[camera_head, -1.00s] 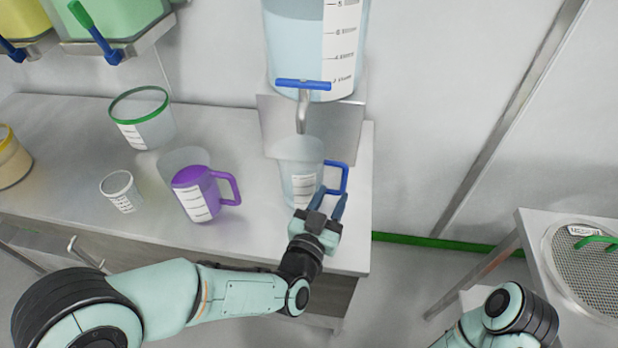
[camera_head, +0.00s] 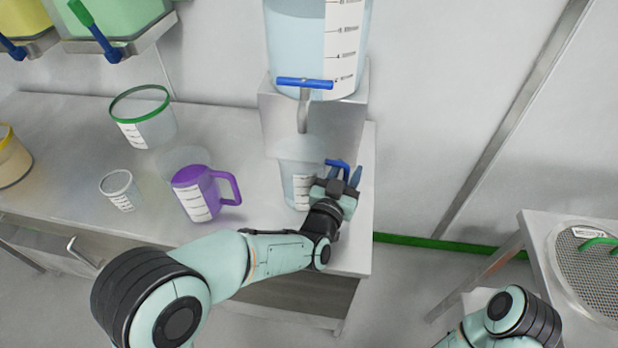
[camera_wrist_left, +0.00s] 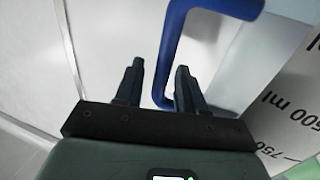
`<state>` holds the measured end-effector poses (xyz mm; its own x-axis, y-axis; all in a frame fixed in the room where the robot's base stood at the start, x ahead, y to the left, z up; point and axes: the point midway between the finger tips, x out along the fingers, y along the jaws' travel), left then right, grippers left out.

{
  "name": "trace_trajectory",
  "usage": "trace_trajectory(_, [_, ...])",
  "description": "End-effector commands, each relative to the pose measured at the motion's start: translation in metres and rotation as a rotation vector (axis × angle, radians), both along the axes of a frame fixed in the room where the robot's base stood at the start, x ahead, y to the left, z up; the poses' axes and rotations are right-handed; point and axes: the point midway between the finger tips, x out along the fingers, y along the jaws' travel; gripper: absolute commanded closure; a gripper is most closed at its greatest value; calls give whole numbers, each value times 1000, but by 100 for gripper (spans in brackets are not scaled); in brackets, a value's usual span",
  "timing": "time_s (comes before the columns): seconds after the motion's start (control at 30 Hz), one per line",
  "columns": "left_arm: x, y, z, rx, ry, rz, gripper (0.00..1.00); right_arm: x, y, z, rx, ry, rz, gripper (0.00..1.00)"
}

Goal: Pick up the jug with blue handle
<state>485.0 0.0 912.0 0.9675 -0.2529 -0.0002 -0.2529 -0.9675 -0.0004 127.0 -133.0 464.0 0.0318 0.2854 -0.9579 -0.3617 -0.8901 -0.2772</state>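The clear jug (camera_head: 297,168) with a blue handle (camera_head: 338,163) stands on the metal bench under the tap of a large tank. Its white label and blue handle (camera_wrist_left: 171,45) show in the left wrist view. My left gripper (camera_head: 345,174) is at the handle side of the jug and hides part of the handle. In the wrist view my left gripper (camera_wrist_left: 160,72) is open, with the handle's upright bar between its two fingers. A gap shows between the left finger and the bar. My right gripper is out of view.
A tank with a blue tap (camera_head: 304,84) hangs over the jug. A purple jug (camera_head: 192,193), a small clear beaker (camera_head: 120,191) and a green-rimmed container (camera_head: 145,120) stand to the left. The bench (camera_head: 60,140) ends just right of the gripper. A sieve (camera_head: 590,265) lies on the right-hand table.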

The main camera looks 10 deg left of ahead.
Motion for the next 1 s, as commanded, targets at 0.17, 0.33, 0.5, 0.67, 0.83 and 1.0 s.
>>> trace_trajectory(0.17, [0,0,0,0,0,0,100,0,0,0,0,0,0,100])
trace_trajectory(0.33, [0,0,1,-1,-4,0,100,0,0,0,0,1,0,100])
trace_trajectory(0.5, [0,0,3,-1,-4,0,100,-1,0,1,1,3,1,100])
trace_trajectory(0.67, [0,0,15,-3,-5,1,100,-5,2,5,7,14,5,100])
trace_trajectory(0.83, [0,0,41,-4,-6,1,100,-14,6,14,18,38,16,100])
trace_trajectory(1.0, [-34,9,37,-3,-2,-1,100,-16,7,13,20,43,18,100])
